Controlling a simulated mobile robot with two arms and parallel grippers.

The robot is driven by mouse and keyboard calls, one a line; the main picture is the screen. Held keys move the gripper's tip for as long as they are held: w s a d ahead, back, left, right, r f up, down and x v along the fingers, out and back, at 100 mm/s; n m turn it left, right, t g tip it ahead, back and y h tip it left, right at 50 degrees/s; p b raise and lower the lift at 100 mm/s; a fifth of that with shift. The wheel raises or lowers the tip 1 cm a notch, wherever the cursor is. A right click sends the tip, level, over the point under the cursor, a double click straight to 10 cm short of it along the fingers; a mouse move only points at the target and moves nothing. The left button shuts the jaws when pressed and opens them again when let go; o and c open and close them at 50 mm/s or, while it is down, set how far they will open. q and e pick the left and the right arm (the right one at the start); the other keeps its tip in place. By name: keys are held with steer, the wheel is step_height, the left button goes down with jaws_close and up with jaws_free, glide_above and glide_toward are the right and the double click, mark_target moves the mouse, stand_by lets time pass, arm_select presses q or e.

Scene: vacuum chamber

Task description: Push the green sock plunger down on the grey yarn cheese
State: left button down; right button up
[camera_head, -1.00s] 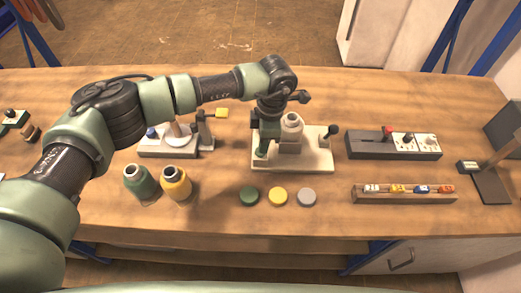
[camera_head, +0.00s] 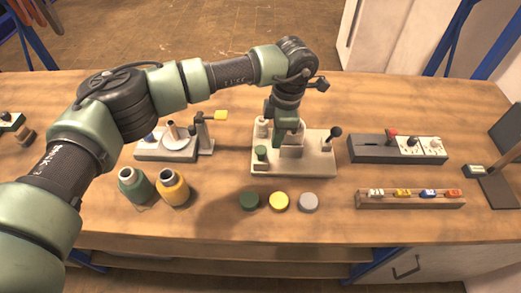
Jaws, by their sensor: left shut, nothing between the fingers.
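The cream fixture (camera_head: 318,165) stands mid-table. A short green-topped piece (camera_head: 261,153), which looks like the green sock plunger, stands at its front left. A pale grey block or cylinder (camera_head: 292,153) stands at its middle, likely the grey yarn cheese; my gripper covers its upper part. My left gripper (camera_head: 288,138) is shut and empty, pointing down in front of or over this pale piece. I cannot tell whether it touches it. It is to the right of the green-topped piece and apart from it. My right gripper is not in view.
A black-knobbed lever (camera_head: 335,132) rises at the fixture's right. Green (camera_head: 249,201), yellow (camera_head: 279,201) and grey discs (camera_head: 308,202) lie in front. Green (camera_head: 135,186) and yellow cones (camera_head: 173,187) stand left. A switch panel (camera_head: 398,149) and wooden rack (camera_head: 410,199) are right.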

arm_select(q)
steer(key=r, duration=0.1)
steer(key=r+b, duration=0.1)
steer(key=r, duration=0.3)
steer(key=shift+d+r, duration=0.2)
steer(key=shift+d, duration=0.2)
steer(key=shift+f, duration=0.1)
stand_by(0.4)
